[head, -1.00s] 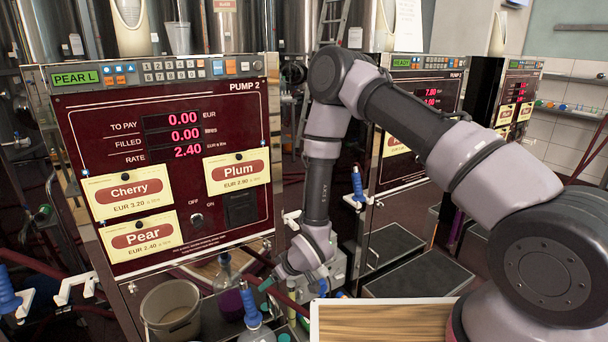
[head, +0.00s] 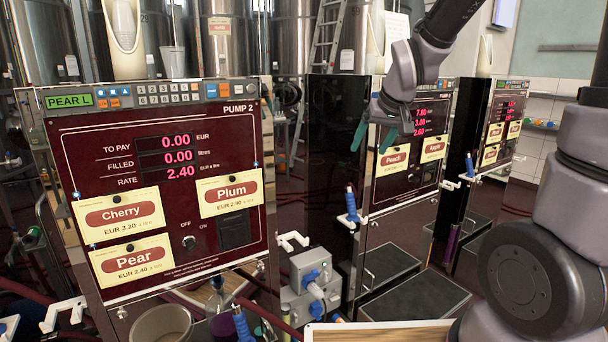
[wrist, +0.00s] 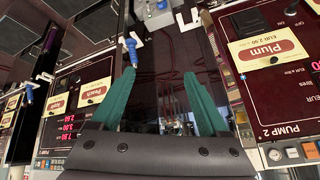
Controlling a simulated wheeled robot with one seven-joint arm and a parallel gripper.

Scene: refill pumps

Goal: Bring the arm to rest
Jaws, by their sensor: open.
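My gripper (head: 376,140) is raised in the head view, in front of the pump with the Peach and Apple cards. Its two green fingers are spread apart and nothing is between them. In the wrist view the open fingers (wrist: 163,100) point toward the gap between two pumps, clear of both. My arm rises from the lower right and bends down to the gripper from the top of the head view.
Pump 2 (head: 165,180) stands at the left with Cherry, Plum and Pear cards. A blue-handled nozzle (head: 351,205) hangs on the middle pump. A grey valve box (head: 311,285) sits low between them.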

